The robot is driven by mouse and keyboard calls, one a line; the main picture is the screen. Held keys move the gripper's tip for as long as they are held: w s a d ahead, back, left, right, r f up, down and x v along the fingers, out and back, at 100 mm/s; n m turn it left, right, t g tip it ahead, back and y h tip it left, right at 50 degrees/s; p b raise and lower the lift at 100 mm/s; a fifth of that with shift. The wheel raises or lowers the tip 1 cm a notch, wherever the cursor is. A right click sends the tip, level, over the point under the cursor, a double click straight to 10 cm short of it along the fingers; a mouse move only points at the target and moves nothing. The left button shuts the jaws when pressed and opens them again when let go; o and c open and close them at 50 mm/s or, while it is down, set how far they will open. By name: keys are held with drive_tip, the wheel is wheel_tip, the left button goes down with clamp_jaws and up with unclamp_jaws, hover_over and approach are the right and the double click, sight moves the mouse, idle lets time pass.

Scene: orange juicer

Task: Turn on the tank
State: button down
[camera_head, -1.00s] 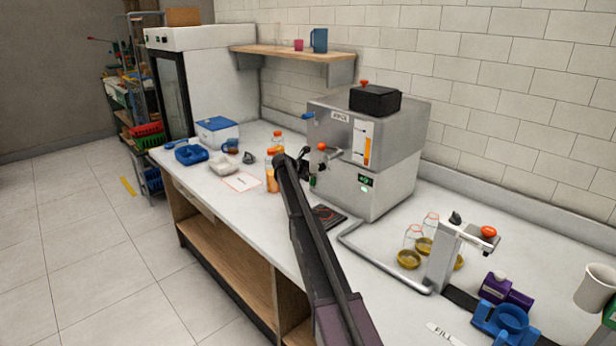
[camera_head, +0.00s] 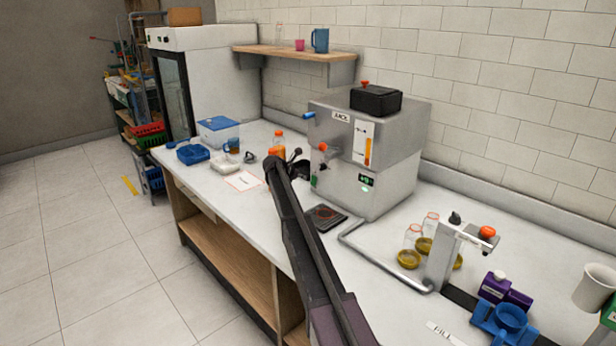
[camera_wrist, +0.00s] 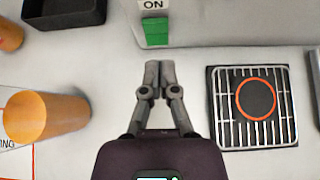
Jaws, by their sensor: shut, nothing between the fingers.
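The tank (camera_head: 365,150) is a large grey steel machine with a black lid, a level gauge and a small lit display, standing on the counter against the wall. Its green switch under an "ON" label shows in the wrist view (camera_wrist: 156,31), on the tank's face. My gripper (camera_wrist: 152,66) is shut and empty, its fingertips pointing at the switch, just below it in the picture with a small gap. In the head view, my arm hides part of the counter in front of the tank.
A black grill plate (camera_wrist: 252,106) with an orange ring lies right of my gripper. An orange bottle (camera_wrist: 45,116) stands to the left. A dark tray (camera_wrist: 64,12) is at the upper left. A filling stand (camera_head: 447,255) and jars are on the right of the counter.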

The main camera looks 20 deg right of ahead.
drive_tip(key=r+p+v, duration=0.1)
drive_tip(key=p+v, duration=0.4)
drive_tip(key=v, duration=0.4)
drive_tip(key=shift+w+d, duration=0.2)
drive_tip(key=shift+d, duration=0.15)
drive_tip(key=shift+s, duration=0.1)
drive_tip(key=s+a+f+m+g+y, duration=0.1)
drive_tip(key=s+m, duration=0.6)
drive_tip(key=s, duration=1.1)
drive_tip(key=s+a+f+m+g+y, duration=0.2)
drive_tip(key=s+a+m+y, duration=0.3)
drive_tip(key=s, duration=1.4)
drive_tip(key=s+a+f+m+g+y+p, duration=0.1)
drive_tip(key=s+a+f+m+y, duration=0.3)
drive_tip(key=s, duration=1.4)
drive_tip(key=a+m, duration=0.3)
drive_tip(key=m, duration=0.4)
drive_tip(key=shift+s+a+g, duration=0.2)
drive_tip(key=shift+a+g, duration=0.1)
drive_tip(key=shift+f, duration=0.1)
